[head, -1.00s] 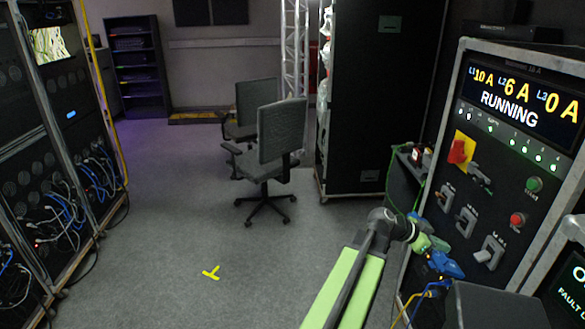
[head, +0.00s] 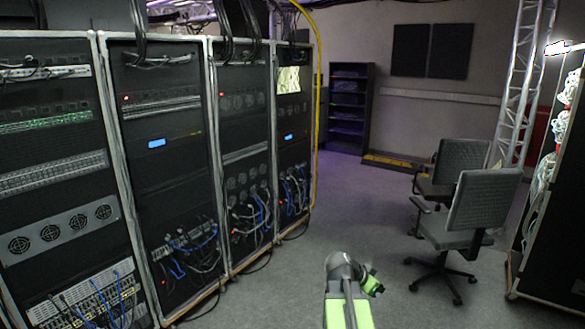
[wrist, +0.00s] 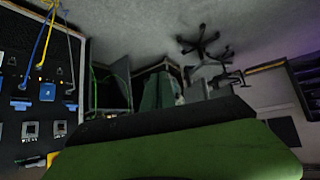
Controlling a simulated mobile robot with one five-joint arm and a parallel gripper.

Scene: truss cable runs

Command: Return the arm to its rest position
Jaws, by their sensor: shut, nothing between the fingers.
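My arm shows at the bottom centre of the head view. Its light green link rises from the lower edge to a dark grey joint. Beyond the joint, the short green and black end with my gripper (head: 374,286) points right and down, low over the grey floor. It is small there and the fingers are hard to make out, but it is shut and empty. It touches nothing that I can see. In the wrist view, a broad dark green part of my own arm with a black edge fills the lower middle, and the fingers are not distinct.
A row of black server racks (head: 185,115) with cables stands at left. Two grey office chairs (head: 476,205) stand right of my arm, before a metal truss (head: 522,85). Open floor (head: 330,215) lies ahead. The wrist view shows a panel with a blue plug (wrist: 48,92) and hanging cables.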

